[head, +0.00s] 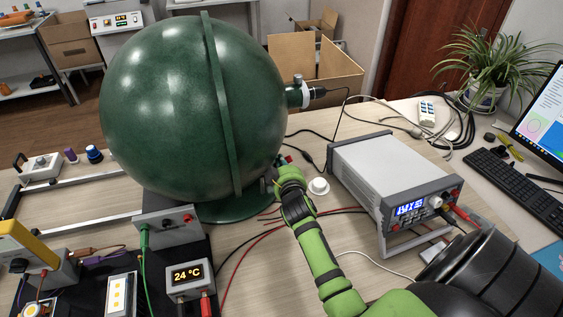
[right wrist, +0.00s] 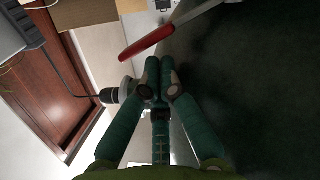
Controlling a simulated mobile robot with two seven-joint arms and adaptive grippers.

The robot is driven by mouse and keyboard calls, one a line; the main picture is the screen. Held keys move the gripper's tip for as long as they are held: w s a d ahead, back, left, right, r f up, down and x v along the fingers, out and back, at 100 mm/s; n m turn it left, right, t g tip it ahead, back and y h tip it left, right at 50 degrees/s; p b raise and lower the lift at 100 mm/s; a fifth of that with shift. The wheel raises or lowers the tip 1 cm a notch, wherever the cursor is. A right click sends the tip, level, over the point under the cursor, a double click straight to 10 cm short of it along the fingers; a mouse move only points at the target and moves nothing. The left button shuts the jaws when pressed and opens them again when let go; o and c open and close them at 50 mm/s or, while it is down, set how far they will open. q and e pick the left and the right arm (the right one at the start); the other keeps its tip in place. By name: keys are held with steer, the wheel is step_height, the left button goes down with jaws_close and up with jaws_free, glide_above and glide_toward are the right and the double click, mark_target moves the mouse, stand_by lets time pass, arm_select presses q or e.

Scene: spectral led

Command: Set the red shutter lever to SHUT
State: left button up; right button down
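The red shutter lever (right wrist: 147,43) shows in the right wrist view as a red handle on a pale metal arm that runs to the upper right. My right gripper (right wrist: 159,62) has its two fingertips together just below the handle in that picture. I see nothing between the fingertips, and whether they touch the lever I cannot tell. In the head view my right gripper (head: 283,168) is at the lower right side of the large green sphere (head: 165,105). The SHUT marking is not readable. My left gripper is not in view.
A grey instrument (head: 375,175) with a lit display stands right of my right arm. A small white round piece (head: 319,186) and loose cables lie beside the gripper. A temperature box (head: 189,279) reads 24 °C at the front. A detector (head: 301,92) sticks out of the sphere's right side.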

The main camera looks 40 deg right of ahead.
steer(key=shift+s+d+f+m+y+p, duration=0.2)
steer(key=shift+d+f+m+y+p, duration=0.15)
steer(key=shift+m, duration=0.35)
steer(key=f+m, duration=0.1)
steer(key=d+f+m+y, duration=0.1)
steer(key=f, duration=0.1)
steer(key=f+m, duration=0.1)
steer(key=m, duration=0.1)
steer(key=shift+s+d+f+t+y, duration=0.25)
steer(key=shift+d+t, duration=0.05)
steer(key=shift+d, duration=0.05)
stand_by(0.4)
steer(key=shift+f, duration=0.1)
steer(key=shift+s, duration=0.1)
stand_by(0.5)
